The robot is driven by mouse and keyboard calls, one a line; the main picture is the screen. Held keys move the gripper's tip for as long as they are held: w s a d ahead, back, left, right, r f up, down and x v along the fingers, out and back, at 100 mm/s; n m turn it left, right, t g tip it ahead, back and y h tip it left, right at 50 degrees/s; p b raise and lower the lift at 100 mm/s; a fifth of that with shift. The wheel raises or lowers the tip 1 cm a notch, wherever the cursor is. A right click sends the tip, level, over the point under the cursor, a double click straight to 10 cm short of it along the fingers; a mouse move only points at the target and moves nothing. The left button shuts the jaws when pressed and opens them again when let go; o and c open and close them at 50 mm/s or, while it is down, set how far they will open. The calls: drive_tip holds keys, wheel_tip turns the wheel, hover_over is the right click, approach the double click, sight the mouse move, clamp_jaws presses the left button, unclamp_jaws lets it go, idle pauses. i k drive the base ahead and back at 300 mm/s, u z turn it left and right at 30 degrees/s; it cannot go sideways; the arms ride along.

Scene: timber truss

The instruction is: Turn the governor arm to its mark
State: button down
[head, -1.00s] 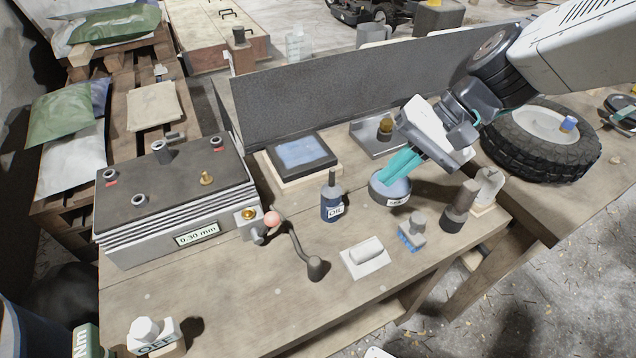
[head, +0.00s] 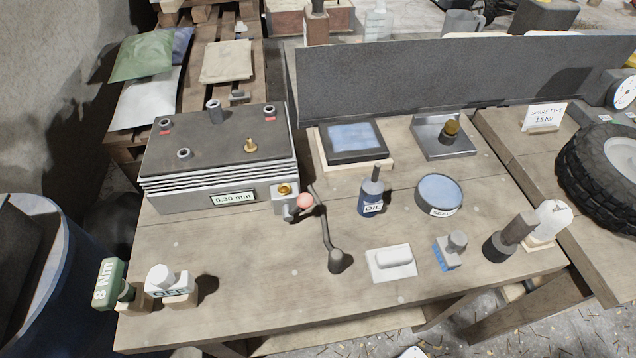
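The governor arm appears to be the short dark lever (head: 293,214) with a pink ball knob (head: 304,201). It sits on a small light block with a brass cap (head: 285,189) at the right front corner of a grey finned unit (head: 215,165). The ball end points up and to the right. I cannot make out its mark. My gripper is not in view, so nothing of mine is seen touching the lever.
A bent dark rod with a round foot (head: 336,261) lies close right of the lever. An oil bottle (head: 371,195), a seal tin (head: 439,194) and a white block (head: 391,263) stand further right. A green 8 Nm item (head: 109,284) is front left.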

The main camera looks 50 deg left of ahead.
sight(305, 200)
drive_tip(key=u, duration=0.05)
drive_tip(key=i, duration=0.1)
drive_tip(key=u, duration=1.5)
